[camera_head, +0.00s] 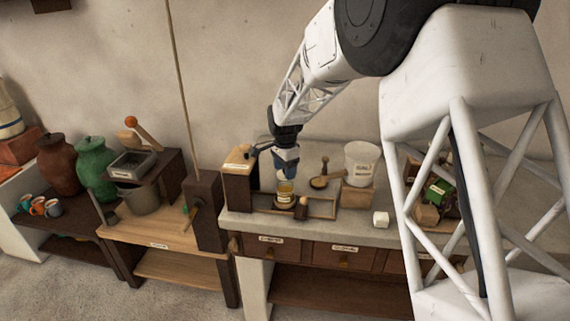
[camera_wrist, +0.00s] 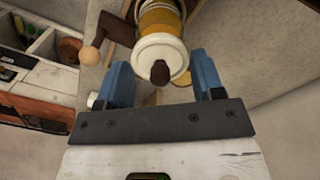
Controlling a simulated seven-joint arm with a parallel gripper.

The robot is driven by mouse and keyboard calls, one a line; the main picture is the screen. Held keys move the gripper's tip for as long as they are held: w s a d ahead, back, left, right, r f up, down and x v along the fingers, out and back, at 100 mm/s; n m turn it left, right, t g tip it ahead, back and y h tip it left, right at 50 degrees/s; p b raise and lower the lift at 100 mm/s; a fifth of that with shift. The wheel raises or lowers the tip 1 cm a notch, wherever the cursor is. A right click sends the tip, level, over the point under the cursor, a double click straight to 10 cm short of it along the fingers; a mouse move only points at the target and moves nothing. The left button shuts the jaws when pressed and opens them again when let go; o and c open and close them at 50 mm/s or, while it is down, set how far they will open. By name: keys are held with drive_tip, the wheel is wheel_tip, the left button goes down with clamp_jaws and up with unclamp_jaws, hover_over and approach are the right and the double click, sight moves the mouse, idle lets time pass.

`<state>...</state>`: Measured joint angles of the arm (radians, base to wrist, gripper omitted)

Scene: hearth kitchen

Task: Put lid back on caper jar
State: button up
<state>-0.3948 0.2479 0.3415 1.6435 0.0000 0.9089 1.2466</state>
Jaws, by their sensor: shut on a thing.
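The caper jar (camera_head: 285,192), a clear jar with yellow-amber contents and a pale label, stands at the tray on the counter. In the wrist view the jar (camera_wrist: 158,18) shows at the top, partly behind its lid. The lid (camera_wrist: 150,52) is round and cream-white with a dark knob toward the camera. My gripper (camera_head: 286,172) is right above the jar, pointing down. In the wrist view my gripper (camera_wrist: 163,70) has its blue fingers on either side of the lid and is shut on it. The lid lines up with the jar mouth; I cannot tell whether they touch.
A wooden-ended crank (camera_wrist: 91,55) sits close to the jar. The shallow tray (camera_head: 322,209) lies around it.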

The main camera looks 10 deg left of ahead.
drive_tip(key=shift+f, duration=0.95)
drive_tip(key=shift+f, duration=0.25)
idle(2.0)
drive_tip(key=o, duration=1.2)
drive_tip(key=shift+r, duration=0.25)
drive_tip(key=shift+r, duration=3.3)
